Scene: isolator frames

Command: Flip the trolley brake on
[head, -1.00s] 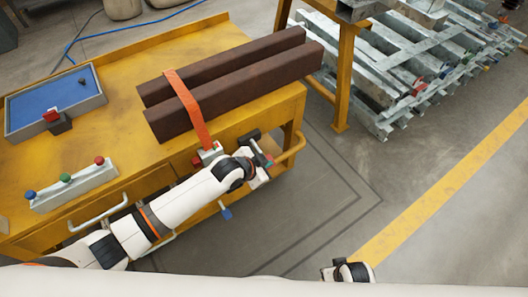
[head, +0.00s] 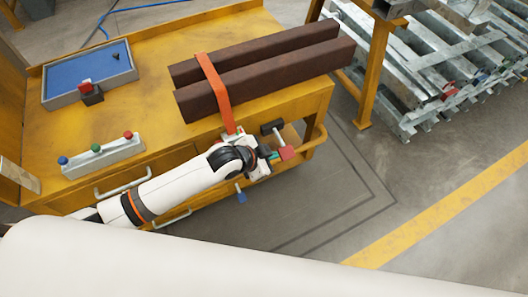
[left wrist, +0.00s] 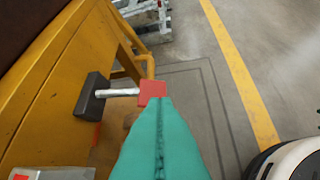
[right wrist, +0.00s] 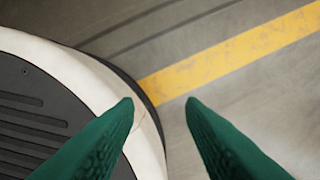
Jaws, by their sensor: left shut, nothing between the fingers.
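The trolley (head: 165,163) is a yellow wheeled bench. On its near side, by the right corner, is a lever with a black base (head: 271,127) and a red end (head: 287,152). In the left wrist view, the lever's silver rod (left wrist: 120,92) runs from the black base (left wrist: 92,96) to the red block (left wrist: 152,92). My left gripper (head: 273,156) is shut and empty beside the red end. In the left wrist view, its green fingertips (left wrist: 157,103) overlap the block's lower edge; I cannot tell if they touch. My right gripper (right wrist: 160,102) is open and empty over the floor.
Two dark brown beams (head: 255,75) lie on the trolley under an orange strap (head: 215,92). A blue tray (head: 90,75) and a three-button box (head: 100,155) are also on top. A blue tab (head: 240,196) hangs below. Steel racking (head: 420,70) stands beyond. The floor at right is clear.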

